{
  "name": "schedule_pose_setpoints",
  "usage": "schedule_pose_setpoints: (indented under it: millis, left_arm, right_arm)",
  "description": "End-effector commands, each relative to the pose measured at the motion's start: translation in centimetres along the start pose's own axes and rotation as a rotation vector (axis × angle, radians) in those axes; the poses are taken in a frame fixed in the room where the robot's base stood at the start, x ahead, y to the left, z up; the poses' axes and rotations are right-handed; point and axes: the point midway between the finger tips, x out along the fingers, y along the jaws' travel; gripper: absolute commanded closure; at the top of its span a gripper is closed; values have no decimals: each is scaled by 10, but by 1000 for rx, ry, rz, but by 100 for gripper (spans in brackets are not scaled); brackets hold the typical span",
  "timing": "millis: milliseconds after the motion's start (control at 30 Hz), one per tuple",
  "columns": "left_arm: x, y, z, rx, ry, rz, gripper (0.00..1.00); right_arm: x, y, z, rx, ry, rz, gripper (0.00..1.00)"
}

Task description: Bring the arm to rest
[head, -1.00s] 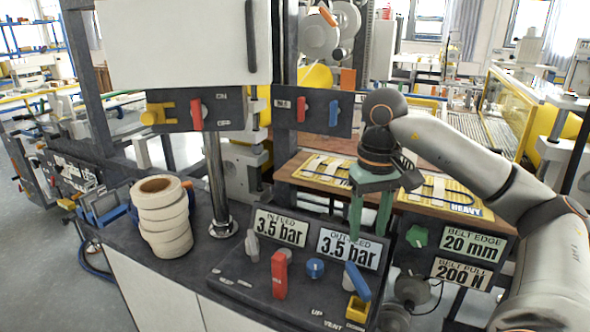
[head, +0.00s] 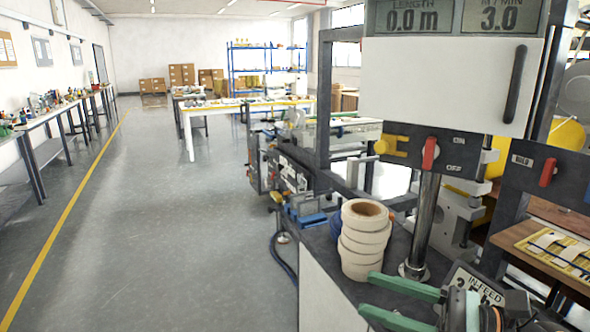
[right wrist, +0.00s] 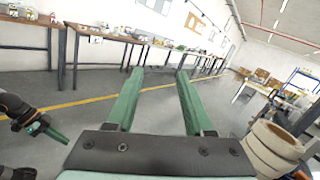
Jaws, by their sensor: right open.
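My right gripper (head: 367,296) comes in at the lower right of the head view. Its two green fingers are apart and point left, in front of the control panel and near the stack of tape rolls. In the right wrist view the fingers (right wrist: 160,76) are spread with nothing between them. The left gripper is out of the head view. A dark arm with green fingers, my left gripper (right wrist: 38,126), shows at the left edge of the right wrist view; its opening is unclear.
The stack of cream rolls (head: 365,238) stands on the dark counter, close to my right gripper; it also shows in the right wrist view (right wrist: 270,150). A metal post (head: 424,222) rises behind. The grey floor (head: 160,220) at left is clear, with long benches (head: 60,120) along the wall.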

Motion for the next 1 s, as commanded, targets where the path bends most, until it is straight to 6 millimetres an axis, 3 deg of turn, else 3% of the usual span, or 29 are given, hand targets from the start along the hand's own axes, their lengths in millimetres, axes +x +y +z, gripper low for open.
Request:
schedule_pose_setpoints:
  millis: [133, 233, 333, 433, 567, 700, 800, 833, 1000]
  left_arm:
    - [0, 0, 0, 0, 0, 0, 100]
    - [0, 0, 0, 0, 1, -1, 100]
    - [0, 0, 0, 0, 1, -1, 100]
    - [0, 0, 0, 0, 1, -1, 100]
    - [0, -1, 0, 0, 0, -1, 100]
    - [0, -1, 0, 0, 0, -2, 100]
    - [0, -1, 0, 0, 0, -2, 100]
    - [0, -1, 0, 0, 0, -2, 100]
    - [0, -1, 0, 0, 0, -2, 100]
  right_arm:
    - [-3, -30, 5, 477, -230, -280, 48]
    - [-19, -52, -10, 807, -374, -469, 48]
    - [-43, -66, -40, 1136, -514, -664, 48]
    - [-71, -66, -83, 1461, -652, -870, 48]
    - [-108, -40, -147, 1858, -829, -1165, 48]
    - [-140, 17, -207, 2203, -1004, -1505, 48]
    - [-154, 56, -231, 2349, -1091, -1703, 48]
    - [-156, 67, -236, -2352, 1098, 1734, 48]
    - [-168, 121, -255, -2068, 995, 1672, 48]
